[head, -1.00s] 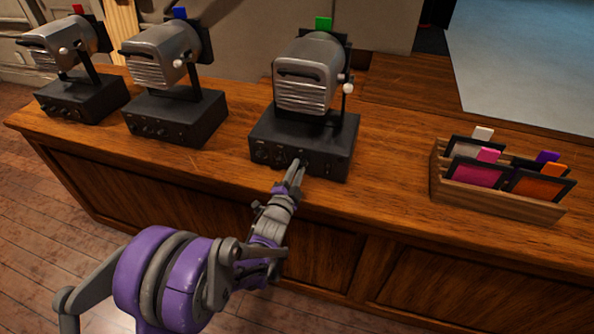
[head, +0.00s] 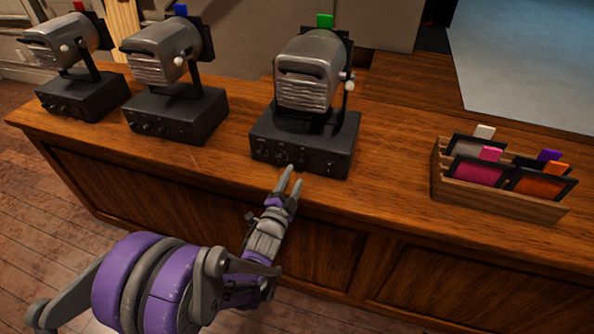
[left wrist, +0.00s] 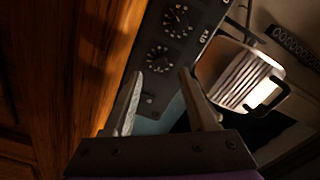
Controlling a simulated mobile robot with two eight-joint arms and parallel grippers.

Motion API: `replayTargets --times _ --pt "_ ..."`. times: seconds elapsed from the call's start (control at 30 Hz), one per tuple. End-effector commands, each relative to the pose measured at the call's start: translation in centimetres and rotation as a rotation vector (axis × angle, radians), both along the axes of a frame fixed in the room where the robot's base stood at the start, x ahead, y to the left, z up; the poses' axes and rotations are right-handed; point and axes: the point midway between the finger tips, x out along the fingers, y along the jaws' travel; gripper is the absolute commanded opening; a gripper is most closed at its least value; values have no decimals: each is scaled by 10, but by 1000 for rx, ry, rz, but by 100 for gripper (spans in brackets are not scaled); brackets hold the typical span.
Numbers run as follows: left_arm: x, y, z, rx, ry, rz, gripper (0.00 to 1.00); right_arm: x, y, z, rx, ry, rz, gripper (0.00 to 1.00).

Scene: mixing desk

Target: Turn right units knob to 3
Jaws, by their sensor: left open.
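The right unit (head: 304,142) is a black box with a grey lamp and a green tab on top. Its front panel has a row of small knobs, whose settings are too small to read in the head view. In the left wrist view, two dials with white marks, an upper dial (left wrist: 177,20) and a lower dial (left wrist: 158,57), show on the panel (left wrist: 190,62) near an "X10" label. I cannot tell which knob is the units one. My left gripper (head: 292,175) is open and empty, just in front of the panel and apart from it. My right gripper is out of view.
A middle unit (head: 175,117) with a blue tab and a left unit (head: 82,97) with a red tab stand on the wooden desk (head: 395,165). A wooden rack (head: 490,203) of coloured filters stands at right. The desk between it and the right unit is clear.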

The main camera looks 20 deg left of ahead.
Motion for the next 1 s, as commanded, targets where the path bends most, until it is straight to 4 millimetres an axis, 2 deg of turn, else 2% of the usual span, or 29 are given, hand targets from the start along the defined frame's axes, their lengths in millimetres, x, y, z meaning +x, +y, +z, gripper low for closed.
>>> replayTargets --times 0.1,0.33,0.5,1.0 --pt "-26 1 0 1 0 0 57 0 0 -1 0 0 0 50" --pt "-55 2 0 0 0 0 57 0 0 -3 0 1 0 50" --pt "-61 2 0 1 0 0 57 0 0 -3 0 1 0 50" --pt "-61 3 0 -10 12 4 57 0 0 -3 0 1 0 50"
